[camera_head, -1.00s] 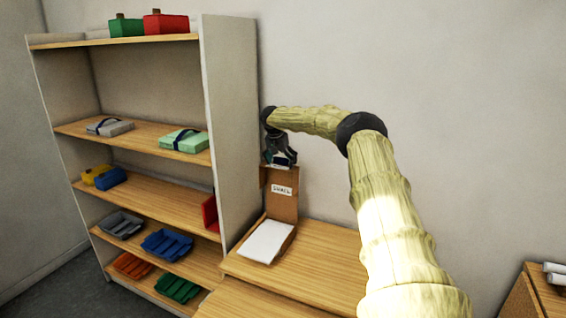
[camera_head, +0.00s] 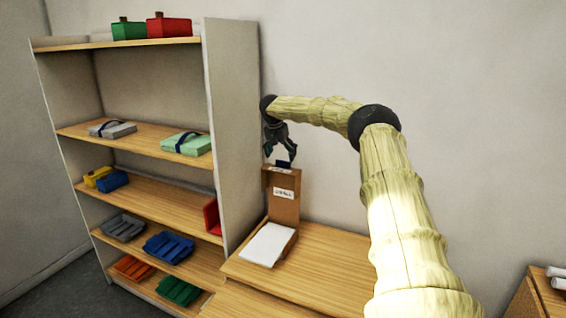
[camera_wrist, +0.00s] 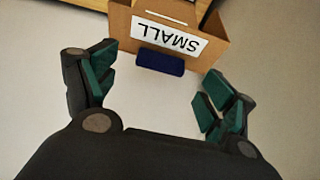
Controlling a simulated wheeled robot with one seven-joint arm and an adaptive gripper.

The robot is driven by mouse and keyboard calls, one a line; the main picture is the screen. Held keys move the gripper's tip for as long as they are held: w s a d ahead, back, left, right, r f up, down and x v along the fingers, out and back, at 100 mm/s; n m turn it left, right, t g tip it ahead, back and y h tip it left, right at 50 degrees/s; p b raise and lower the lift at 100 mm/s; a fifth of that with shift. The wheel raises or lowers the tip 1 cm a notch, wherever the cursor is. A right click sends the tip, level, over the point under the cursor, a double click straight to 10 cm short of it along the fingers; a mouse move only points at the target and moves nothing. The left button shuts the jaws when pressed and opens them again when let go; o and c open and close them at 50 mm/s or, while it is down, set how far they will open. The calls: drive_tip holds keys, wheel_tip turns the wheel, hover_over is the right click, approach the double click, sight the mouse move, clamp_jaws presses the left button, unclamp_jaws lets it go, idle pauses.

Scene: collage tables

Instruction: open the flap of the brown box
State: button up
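The brown box (camera_head: 289,250) stands on a wooden table, with a white surface showing in it. Its brown flap (camera_head: 284,211) stands upright at the back, with a white label. In the wrist view the flap (camera_wrist: 120,22) shows the label "SMALL" (camera_wrist: 169,37) upside down. A dark blue tab (camera_head: 283,164) sticks out at the flap's top edge; it also shows in the wrist view (camera_wrist: 160,62). My gripper (camera_head: 280,152) is just above the flap. In the wrist view my gripper (camera_wrist: 160,88) has its fingers spread wide, with nothing between the tips.
A shelf unit (camera_head: 228,130) with several coloured boxes and trays stands close on the left. The wall is right behind the flap. The table (camera_head: 325,262) is clear to the right of the box. Another wooden surface (camera_head: 528,300) with white rolls is at the far right.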

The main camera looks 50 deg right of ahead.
drive_tip(key=v, duration=0.6)
drive_tip(key=shift+a+r, duration=0.25)
drive_tip(key=shift+a, duration=0.1)
drive_tip(key=shift+d+f, duration=0.15)
drive_tip(key=shift+d, duration=0.1)
